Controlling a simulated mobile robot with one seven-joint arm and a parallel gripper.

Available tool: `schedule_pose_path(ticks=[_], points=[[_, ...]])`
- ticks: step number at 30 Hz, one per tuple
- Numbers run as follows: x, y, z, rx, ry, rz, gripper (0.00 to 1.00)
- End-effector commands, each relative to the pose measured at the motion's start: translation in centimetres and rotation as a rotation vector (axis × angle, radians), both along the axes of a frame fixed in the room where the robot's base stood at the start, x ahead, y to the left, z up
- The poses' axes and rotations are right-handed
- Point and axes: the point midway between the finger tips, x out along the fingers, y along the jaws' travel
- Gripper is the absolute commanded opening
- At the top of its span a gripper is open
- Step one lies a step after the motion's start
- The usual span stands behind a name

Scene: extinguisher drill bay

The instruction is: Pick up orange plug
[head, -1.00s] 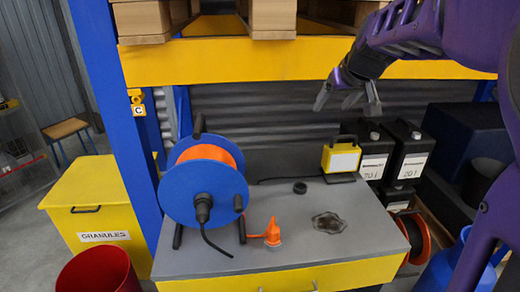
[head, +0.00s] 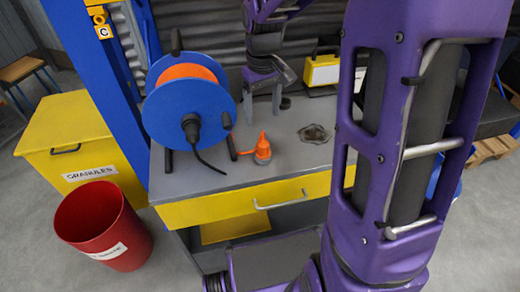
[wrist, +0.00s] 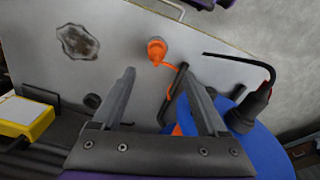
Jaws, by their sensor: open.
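The orange plug (head: 262,150) stands on the grey bench top (head: 215,175), right of the cable reel, with an orange cable at its base. It also shows in the wrist view (wrist: 156,48), beyond and between my fingertips. My gripper (head: 263,118) is open and empty. In the head view it points down over the bench, behind the plug and apart from it. In the wrist view both fingers of my gripper (wrist: 158,74) are spread with nothing between them.
A blue cable reel (head: 185,118) with a black plug and lead stands close left of the orange plug. A dark stain (head: 314,133) lies to its right. A yellow lamp (head: 322,70) and small black ring (head: 285,103) are behind. A red bin (head: 100,220) stands on the floor.

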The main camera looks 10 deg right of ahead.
Motion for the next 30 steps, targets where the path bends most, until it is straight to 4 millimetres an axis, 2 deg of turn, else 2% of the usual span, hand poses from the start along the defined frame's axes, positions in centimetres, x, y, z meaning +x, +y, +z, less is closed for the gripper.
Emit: schedule_pose_path(ticks=[1,9,12,20,27,30], points=[[-0.1,0.0,-1.5,0.001,0.005,0.001,0.76],[0.0,0.0,-6.9,0.001,0.002,0.000,0.76],[0.1,0.0,-8.1,0.002,0.001,0.000,0.76],[0.2,-0.1,-9.5,0.001,0.000,-0.001,0.76],[0.8,-0.5,-13.0,0.001,0.002,-0.002,0.76],[0.8,-0.5,-13.8,0.001,-0.001,-0.001,0.76]])
